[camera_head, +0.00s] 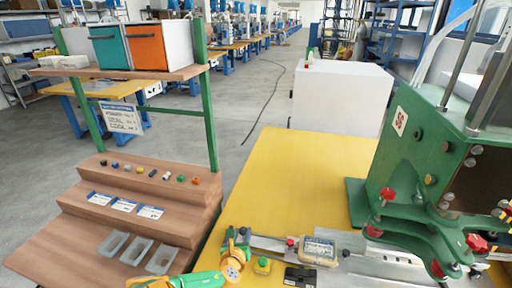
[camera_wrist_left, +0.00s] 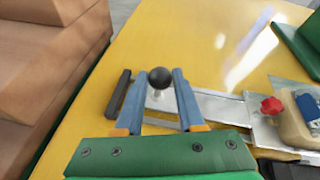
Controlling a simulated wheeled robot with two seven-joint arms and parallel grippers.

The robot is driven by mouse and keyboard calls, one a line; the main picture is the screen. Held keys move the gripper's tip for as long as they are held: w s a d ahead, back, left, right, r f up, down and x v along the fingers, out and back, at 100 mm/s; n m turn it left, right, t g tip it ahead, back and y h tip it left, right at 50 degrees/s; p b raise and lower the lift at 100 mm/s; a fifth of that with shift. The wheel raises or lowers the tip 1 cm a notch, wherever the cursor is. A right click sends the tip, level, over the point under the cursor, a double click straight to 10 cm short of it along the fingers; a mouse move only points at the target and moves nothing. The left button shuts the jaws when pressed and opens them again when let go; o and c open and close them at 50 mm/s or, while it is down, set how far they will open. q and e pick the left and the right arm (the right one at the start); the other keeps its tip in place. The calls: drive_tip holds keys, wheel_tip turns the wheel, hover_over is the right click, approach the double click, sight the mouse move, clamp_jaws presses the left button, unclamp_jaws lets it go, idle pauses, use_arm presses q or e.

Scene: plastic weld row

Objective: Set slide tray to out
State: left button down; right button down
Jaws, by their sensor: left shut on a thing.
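The slide tray (camera_wrist_left: 222,106) is a flat grey metal slide low on the yellow table in the left wrist view. A black ball knob (camera_wrist_left: 160,78) stands at its left end. My left gripper (camera_wrist_left: 159,88) is shut on the knob, with a blue finger on each side of it. In the head view my left gripper (camera_head: 243,240) is at the bottom, at the tray's left end; the knob is hard to make out there. My right gripper is not in view.
A tan block (camera_head: 318,248) and a red knob (camera_head: 291,242) are on the fixture to the right. A green press (camera_head: 430,150) stands at the right. A wooden stepped rack (camera_head: 135,205) with clear bins is at the left. The yellow table (camera_head: 305,180) behind the fixture is clear.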

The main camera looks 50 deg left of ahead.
use_arm(q)
drive_tip(key=shift+s+a, duration=0.6)
drive_tip(key=shift+a, duration=0.2)
drive_tip(key=c, duration=0.7)
unclamp_jaws()
drive_tip(key=shift+c, duration=0.2)
drive_tip(key=shift+o, duration=1.1)
drive_tip(key=shift+s+a, duration=0.1)
drive_tip(key=shift+a, duration=0.05)
drive_tip(key=p+v, duration=0.2)
drive_tip(key=v, duration=0.5)
drive_tip(key=shift+s, duration=0.15)
